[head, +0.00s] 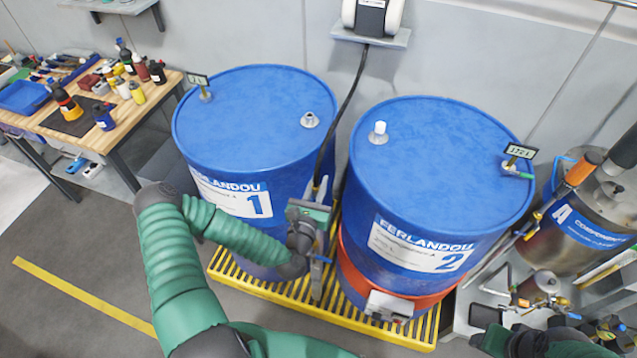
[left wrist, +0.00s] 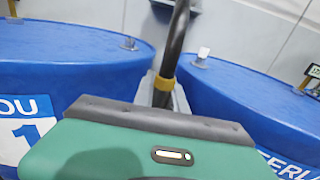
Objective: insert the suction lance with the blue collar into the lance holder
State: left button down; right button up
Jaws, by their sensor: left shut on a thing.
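My left gripper (head: 310,222) is shut on a suction lance between the two blue drums. The upper end of the lance (head: 323,187) shows a yellow band, and a black hose rises from it. The band also shows in the left wrist view (left wrist: 164,84), just beyond the green gripper body.
Drum 1 (head: 250,110) and drum 2 (head: 440,150) stand close on a yellow grated pallet (head: 270,290). The hose (head: 350,100) runs up to a wall unit (head: 373,15). A steel vessel (head: 590,215) and fittings crowd the right. A workbench (head: 100,130) stands left; the floor before it is clear.

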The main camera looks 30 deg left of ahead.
pick_arm(q)
jog(key=shift+f, duration=0.15)
jog(key=shift+f+b, duration=0.35)
jog(key=shift+b, duration=0.1)
jog(key=shift+f+b, duration=1.2)
jog(key=shift+f, duration=0.15)
jog(key=c, duration=1.3)
grip_release()
